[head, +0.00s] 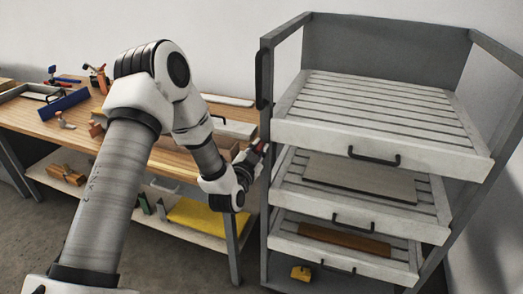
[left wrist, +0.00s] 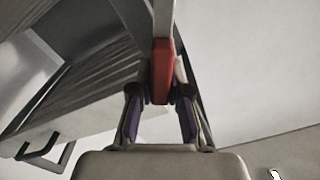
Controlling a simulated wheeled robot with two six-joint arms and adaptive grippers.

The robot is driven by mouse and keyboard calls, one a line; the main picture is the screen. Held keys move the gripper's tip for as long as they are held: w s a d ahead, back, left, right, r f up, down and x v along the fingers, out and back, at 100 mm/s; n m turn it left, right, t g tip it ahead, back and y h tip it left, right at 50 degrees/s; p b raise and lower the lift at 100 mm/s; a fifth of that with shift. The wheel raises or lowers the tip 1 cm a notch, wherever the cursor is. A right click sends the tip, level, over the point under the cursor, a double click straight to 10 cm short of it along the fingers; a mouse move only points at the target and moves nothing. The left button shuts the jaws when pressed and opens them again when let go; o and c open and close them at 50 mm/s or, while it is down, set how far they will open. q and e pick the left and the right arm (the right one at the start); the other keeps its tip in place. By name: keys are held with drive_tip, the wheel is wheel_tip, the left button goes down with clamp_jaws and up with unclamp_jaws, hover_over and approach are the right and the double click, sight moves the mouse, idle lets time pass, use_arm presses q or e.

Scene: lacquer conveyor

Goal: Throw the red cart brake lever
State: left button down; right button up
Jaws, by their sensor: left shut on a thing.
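The red brake lever (left wrist: 161,72) shows in the left wrist view, upright in the picture, with a grey bar running up from it. My left gripper (left wrist: 160,106) is shut on the red lever, a finger on each side of it. In the head view my left gripper (head: 256,154) is at the left front post of the grey cart (head: 266,170). A small red part of the lever (head: 263,146) shows there; the gripper and arm hide most of it. My right gripper is not in view.
The cart carries several slatted white trays (head: 385,156) with black handles. A wooden workbench (head: 170,158) with tools stands to the left, with a yellow sheet (head: 208,216) on its lower shelf.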

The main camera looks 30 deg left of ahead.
use_arm(q)
drive_tip(key=shift+s+a+r+n, duration=0.15)
drive_tip(key=shift+a+r+n, duration=0.25)
drive_tip(key=shift+a+n, duration=0.3)
drive_tip(key=s+a+f+n+b, duration=0.1)
drive_tip(key=s+a+n, duration=0.1)
drive_tip(key=a+n, duration=0.9)
drive_tip(key=shift+s+a+f, duration=0.15)
drive_tip(key=shift+s+f, duration=0.05)
drive_tip(key=shift+s, duration=0.15)
drive_tip(key=c, duration=1.1)
unclamp_jaws()
drive_tip(key=shift+f+n, duration=0.1)
drive_tip(key=shift+n, duration=0.2)
wheel_tip(320, 180, up, 10)
drive_tip(key=shift+a, duration=0.1)
